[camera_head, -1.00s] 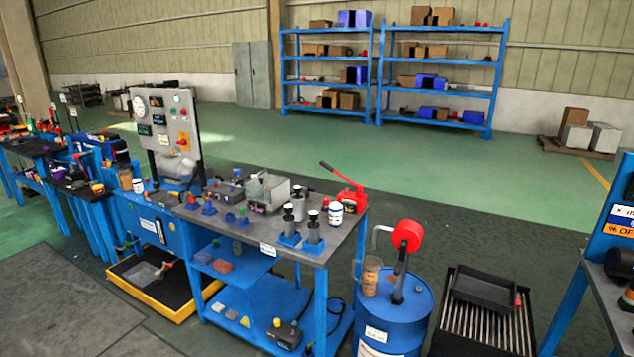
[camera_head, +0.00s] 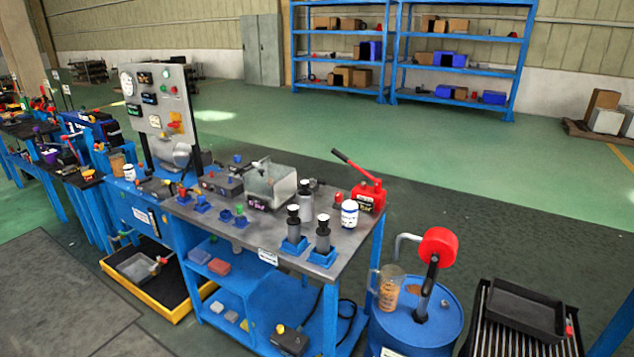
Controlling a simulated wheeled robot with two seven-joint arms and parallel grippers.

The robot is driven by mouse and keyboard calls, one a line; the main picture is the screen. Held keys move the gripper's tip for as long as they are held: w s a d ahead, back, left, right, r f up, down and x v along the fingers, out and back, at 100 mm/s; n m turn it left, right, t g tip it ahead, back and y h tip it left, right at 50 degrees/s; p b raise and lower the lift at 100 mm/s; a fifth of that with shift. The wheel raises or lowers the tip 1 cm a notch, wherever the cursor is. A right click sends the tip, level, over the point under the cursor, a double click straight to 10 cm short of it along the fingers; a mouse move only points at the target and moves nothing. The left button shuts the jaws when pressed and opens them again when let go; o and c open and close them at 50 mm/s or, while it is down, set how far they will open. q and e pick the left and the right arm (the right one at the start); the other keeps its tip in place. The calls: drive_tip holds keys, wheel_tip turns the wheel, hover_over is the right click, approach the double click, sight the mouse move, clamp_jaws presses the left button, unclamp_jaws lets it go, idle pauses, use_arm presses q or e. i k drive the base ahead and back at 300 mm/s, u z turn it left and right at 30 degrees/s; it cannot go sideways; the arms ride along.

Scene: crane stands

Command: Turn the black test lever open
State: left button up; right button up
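A grey upright panel (camera_head: 163,112) with a round gauge, small displays and buttons stands at the back left of the workbench. I cannot pick out a black test lever for certain; parts at the panel's foot are too small to tell. A red hand pump (camera_head: 369,195) with a dark-tipped handle stands at the bench's right end. Neither of my grippers is in view.
The workbench (camera_head: 262,227) holds a clear box (camera_head: 272,185), black-and-grey cylinders in blue holders and white jars. A blue drum (camera_head: 418,325) stands right of it. A yellow-rimmed tray (camera_head: 157,277) lies on the floor at left. Dark floor in front at lower left is clear.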

sight(320, 181)
drive_tip(key=k, duration=0.55)
drive_tip(key=u, duration=0.75)
drive_tip(key=i, duration=0.75)
drive_tip(key=u, duration=0.75)
drive_tip(key=i, duration=1.75)
drive_tip(key=z, duration=1.05)
drive_tip(key=i, duration=0.55)
drive_tip(key=z, duration=0.5)
